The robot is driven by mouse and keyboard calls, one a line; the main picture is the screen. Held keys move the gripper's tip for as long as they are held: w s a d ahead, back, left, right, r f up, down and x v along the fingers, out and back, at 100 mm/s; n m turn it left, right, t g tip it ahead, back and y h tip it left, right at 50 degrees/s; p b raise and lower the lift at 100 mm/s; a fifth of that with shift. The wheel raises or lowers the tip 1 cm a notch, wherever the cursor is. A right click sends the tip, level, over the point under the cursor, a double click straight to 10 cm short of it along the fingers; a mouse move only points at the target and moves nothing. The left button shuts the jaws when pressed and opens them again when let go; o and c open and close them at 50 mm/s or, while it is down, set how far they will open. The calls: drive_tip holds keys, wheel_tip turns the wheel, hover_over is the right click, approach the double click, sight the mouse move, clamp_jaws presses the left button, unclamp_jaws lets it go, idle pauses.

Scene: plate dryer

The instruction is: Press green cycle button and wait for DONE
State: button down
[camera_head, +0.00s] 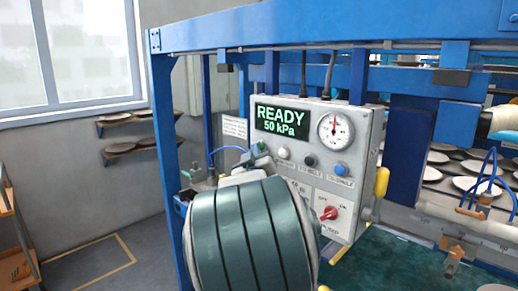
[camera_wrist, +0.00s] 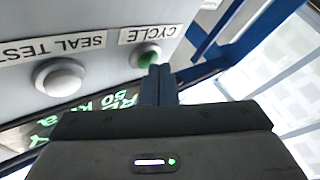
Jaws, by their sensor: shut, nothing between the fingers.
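The control box (camera_head: 372,150) hangs on the blue frame. Its display (camera_head: 282,123) reads READY 50 kPa in green. The green cycle button (camera_head: 261,147) is at the panel's left, partly covered. In the wrist view, which is upside down, the green button (camera_wrist: 148,58) sits in a light ring by the label CYCLE. My gripper (camera_wrist: 159,70) is shut and empty, its tips right at the green button. I cannot tell whether they touch it. In the head view my arm hides most of the gripper.
A white button (camera_head: 284,153) marked SEAL TEST in the wrist view, a black one (camera_head: 310,160) and a blue one (camera_head: 342,169) sit in the same row. A gauge (camera_head: 336,129) and a red switch (camera_head: 329,213) are on the panel. Plates (camera_head: 468,185) lie at right.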

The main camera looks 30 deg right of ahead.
drive_tip(key=shift+d, duration=0.1)
idle(0.3)
drive_tip(key=shift+s+a, duration=0.25)
drive_tip(key=shift+a, duration=0.5)
drive_tip(key=a, duration=0.1)
drive_tip(key=s+a+p, duration=0.1)
drive_tip(key=a, duration=0.1)
drive_tip(key=a+p, duration=0.1)
drive_tip(key=shift+s+a, duration=0.4)
idle(0.4)
